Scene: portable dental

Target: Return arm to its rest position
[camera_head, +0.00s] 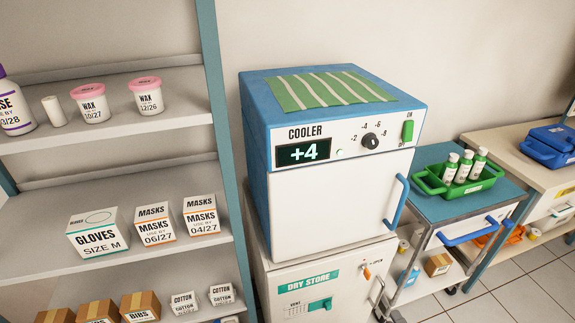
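My arm and my gripper are not in view in the head camera picture, so the arm's pose and the gripper's state cannot be seen. A blue and white cooler (333,200) stands in the middle with its door shut. The cooler rests on a white dry store cabinet (325,288), whose door looks shut.
At left, a shelf unit (110,127) holds wax tubs (90,104), gloves and masks boxes (97,232) and bibs boxes. At right, a cart carries a green tray (431,178) with several bottles. A counter with a blue case (548,146) stands beyond. Tiled floor shows lower right.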

